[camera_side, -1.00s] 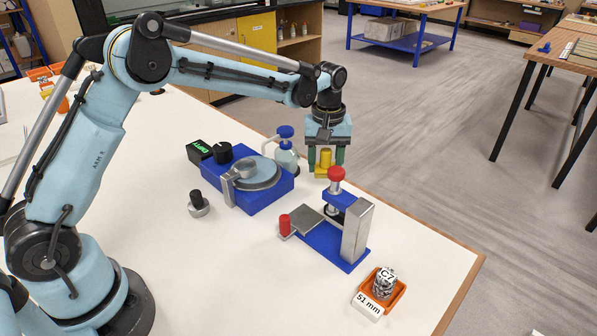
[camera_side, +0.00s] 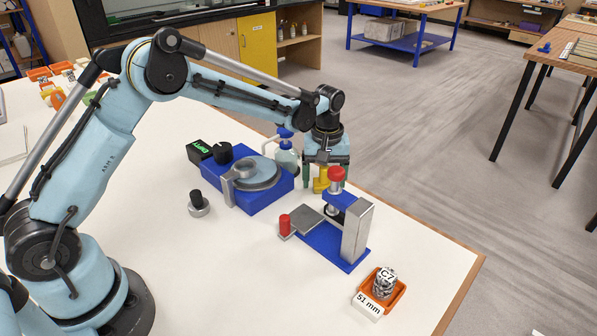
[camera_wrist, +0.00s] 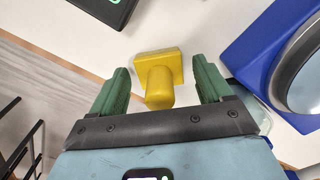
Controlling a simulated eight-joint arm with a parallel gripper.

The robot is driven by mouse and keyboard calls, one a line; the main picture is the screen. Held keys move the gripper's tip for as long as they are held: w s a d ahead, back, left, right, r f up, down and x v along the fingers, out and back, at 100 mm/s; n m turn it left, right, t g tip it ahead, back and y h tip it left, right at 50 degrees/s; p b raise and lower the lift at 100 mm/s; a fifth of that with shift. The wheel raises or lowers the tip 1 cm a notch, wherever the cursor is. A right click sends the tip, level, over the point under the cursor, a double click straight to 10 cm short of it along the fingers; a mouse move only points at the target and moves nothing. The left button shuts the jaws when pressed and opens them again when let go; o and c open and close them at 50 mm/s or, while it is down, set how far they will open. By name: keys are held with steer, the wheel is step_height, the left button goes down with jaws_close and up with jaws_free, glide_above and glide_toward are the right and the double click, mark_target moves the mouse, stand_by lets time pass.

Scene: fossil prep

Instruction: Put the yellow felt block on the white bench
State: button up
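The yellow felt block (camera_side: 320,183) has a square base and a rounded knob. It appears to rest on the white bench (camera_side: 405,235), behind the blue press stand and partly hidden by its red knob in the side view. In the wrist view the block (camera_wrist: 158,65) lies between the green fingertips and a little beyond them, with a gap on each side. My gripper (camera_side: 325,178) is low over the block, pointing down. Its green fingers (camera_wrist: 160,80) are spread apart and hold nothing.
The blue press stand (camera_side: 325,243) with a red knob is close in front of my gripper. A blue turntable unit (camera_side: 258,195) and a bottle (camera_side: 287,158) are to the left. An orange tray (camera_side: 396,298) is at front right. The bench edge is near.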

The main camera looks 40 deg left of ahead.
mark_target(324, 167)
step_height(324, 167, up, 12)
steer(key=shift+s+r, duration=0.1)
steer(key=shift+r, duration=0.15)
steer(key=s+a+m+t, duration=0.3)
steer(key=s+m+t, duration=0.4)
steer(key=s, duration=1.4)
steer(key=shift+s+r+m, duration=0.25)
steer(key=shift+r+m, duration=0.05)
steer(key=shift+m, duration=0.7)
